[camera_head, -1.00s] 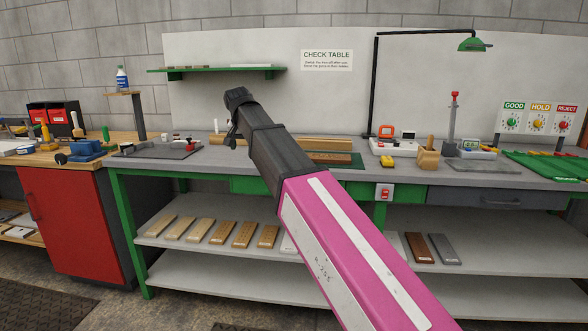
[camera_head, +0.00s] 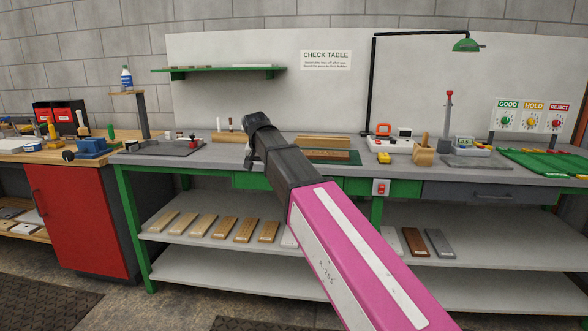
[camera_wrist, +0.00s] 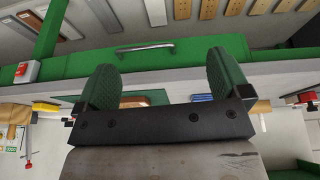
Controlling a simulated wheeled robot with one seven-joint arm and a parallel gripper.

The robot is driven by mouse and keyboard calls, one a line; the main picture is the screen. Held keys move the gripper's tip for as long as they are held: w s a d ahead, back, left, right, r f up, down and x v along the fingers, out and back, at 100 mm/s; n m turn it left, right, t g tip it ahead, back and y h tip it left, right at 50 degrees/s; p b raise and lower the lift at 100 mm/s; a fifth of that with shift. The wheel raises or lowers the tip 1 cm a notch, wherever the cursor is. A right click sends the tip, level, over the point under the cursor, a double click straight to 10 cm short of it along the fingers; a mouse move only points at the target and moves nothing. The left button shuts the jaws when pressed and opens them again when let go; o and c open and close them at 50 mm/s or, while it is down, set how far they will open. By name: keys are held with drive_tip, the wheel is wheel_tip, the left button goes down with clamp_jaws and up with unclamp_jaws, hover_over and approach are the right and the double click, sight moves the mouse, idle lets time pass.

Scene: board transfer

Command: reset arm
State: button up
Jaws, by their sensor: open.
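My gripper (camera_wrist: 164,88) shows in the wrist view with its two green pads wide apart and nothing between them. In the head view my pink and black arm reaches up and left across the green-framed check table (camera_head: 215,160). The far end of my arm is over the tabletop, in front of the back panel. My fingertips are hidden or too small to make out there. In the wrist view the table's green front edge with a drawer handle (camera_wrist: 146,48) lies beyond the pads.
Boards (camera_head: 322,142) lie on the tabletop right of my arm's end. Several wooden boards (camera_head: 220,228) lie on the lower shelf. A black lamp post (camera_head: 371,90) stands at the back. A red cabinet (camera_head: 90,220) stands left. A wooden block (camera_head: 423,153) stands to the right.

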drive_tip(key=s+d+f+g, duration=0.1)
drive_tip(key=s+d+f, duration=0.2)
drive_tip(key=d+f, duration=0.6)
drive_tip(key=s+d+f+n+g, duration=0.1)
drive_tip(key=s+d+f, duration=0.4)
drive_tip(key=f, duration=0.5)
drive_tip(key=s+d+f+g, duration=0.1)
drive_tip(key=s+d+f, duration=0.1)
drive_tip(key=d+f, duration=0.75)
drive_tip(key=s+d+f+g, duration=0.1)
drive_tip(key=s+d+f, duration=0.5)
drive_tip(key=s+f, duration=0.4)
drive_tip(key=shift+d+y, duration=0.35)
drive_tip(key=shift+y, duration=0.05)
